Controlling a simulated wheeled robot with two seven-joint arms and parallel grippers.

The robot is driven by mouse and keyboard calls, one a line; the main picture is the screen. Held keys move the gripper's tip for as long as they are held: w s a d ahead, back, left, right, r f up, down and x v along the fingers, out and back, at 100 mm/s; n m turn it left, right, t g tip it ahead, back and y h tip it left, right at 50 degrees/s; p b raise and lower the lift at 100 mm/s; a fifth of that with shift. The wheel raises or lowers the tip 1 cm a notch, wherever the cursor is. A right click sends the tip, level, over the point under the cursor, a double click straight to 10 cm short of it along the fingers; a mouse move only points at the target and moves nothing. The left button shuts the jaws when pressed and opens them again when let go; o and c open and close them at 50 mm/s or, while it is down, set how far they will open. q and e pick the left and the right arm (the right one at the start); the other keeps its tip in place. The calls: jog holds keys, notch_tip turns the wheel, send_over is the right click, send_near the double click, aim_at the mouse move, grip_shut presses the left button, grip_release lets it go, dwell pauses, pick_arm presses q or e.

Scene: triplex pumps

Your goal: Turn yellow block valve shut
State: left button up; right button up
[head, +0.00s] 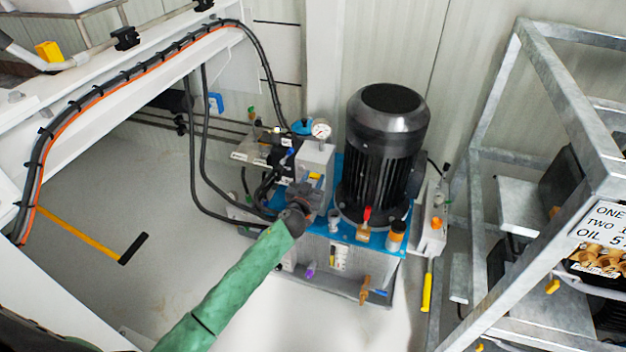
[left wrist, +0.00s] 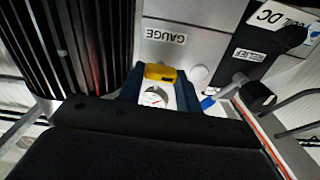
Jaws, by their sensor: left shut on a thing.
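The yellow block valve handle (left wrist: 160,73) sits on the light grey block below the "GAUGE" label in the left wrist view. In the head view a small yellow piece (head: 314,175) shows on the front of the grey block, just beyond my gripper. My left gripper (left wrist: 158,80) has its two dark blue fingers on either side of the yellow handle and is shut on it. In the head view my left gripper (head: 304,194), at the end of the green-sleeved arm, reaches the block and partly hides it. My right gripper is in neither view.
A black motor (head: 382,150) stands close right of the block on the blue tank top (head: 345,215). A dial gauge (head: 321,130) rises above the block. Black hoses (head: 205,160) hang at left. A metal frame (head: 575,110) stands at right.

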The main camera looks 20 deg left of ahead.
pick_arm(q)
jog(key=m, duration=0.3)
jog(key=shift+m+p, duration=0.35)
jog(key=shift+m, duration=0.05)
jog(key=m, duration=0.4)
jog(key=shift+d+m+p, duration=0.1)
jog(key=shift+m+p, duration=0.2)
jog(key=shift+p, duration=0.1)
jog(key=m+p, duration=0.1)
jog(key=m, duration=0.5)
jog(key=shift+f, duration=0.1)
jog(key=shift+f+m, duration=0.1)
jog(key=shift+m, duration=1.2)
jog(key=shift+d, duration=0.1)
jog(key=o, duration=1)
